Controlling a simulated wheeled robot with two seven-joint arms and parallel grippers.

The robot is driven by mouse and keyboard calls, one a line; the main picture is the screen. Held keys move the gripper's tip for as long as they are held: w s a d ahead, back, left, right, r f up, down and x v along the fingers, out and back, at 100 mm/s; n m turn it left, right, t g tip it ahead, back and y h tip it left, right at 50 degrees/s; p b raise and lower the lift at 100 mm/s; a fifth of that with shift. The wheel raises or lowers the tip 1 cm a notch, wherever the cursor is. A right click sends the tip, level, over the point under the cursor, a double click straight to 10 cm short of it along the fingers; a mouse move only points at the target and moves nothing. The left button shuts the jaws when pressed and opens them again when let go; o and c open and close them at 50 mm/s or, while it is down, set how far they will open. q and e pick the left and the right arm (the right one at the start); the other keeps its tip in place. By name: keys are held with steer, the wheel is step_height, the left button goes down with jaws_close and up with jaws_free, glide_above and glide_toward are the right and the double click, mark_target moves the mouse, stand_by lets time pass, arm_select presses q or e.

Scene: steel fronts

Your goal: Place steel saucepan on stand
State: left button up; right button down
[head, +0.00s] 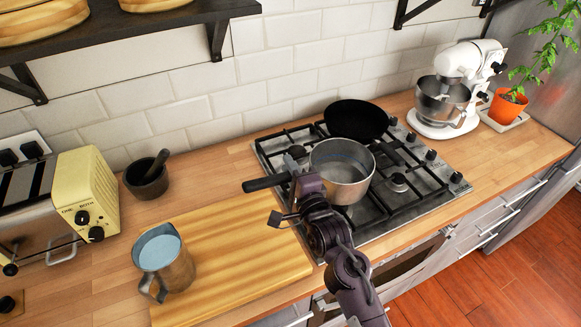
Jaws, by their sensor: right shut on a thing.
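The steel saucepan (342,182) is upright over the left part of the gas hob, its long black handle (264,183) pointing left past the hob's edge. My right gripper (293,172) is shut on the handle close to the pan body; its arm comes up from the bottom right. The black pan stand (400,207) is the hob's grate under and around the saucepan. I cannot tell whether the pan's base touches the grate or hangs just above it. The saucepan looks empty. My left gripper is not in view.
A black frying pan (357,120) sits on the hob's back, close behind the saucepan. A wooden board (235,250) with a metal jug (163,260) lies left of the hob. A mortar (147,180), toaster (70,205), mixer (447,110) and potted plant (507,105) stand around. The hob's front right is free.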

step_height(320, 180, down, 6)
steer(key=b, duration=0.5)
steer(key=shift+r, duration=0.2)
steer(key=shift+f+b, duration=0.35)
steer(key=shift+f, duration=0.15)
steer(key=c, duration=1.3)
jaws_free()
steer(key=shift+o, duration=0.2)
steer(key=b+v, duration=0.2)
steer(key=v, duration=0.6)
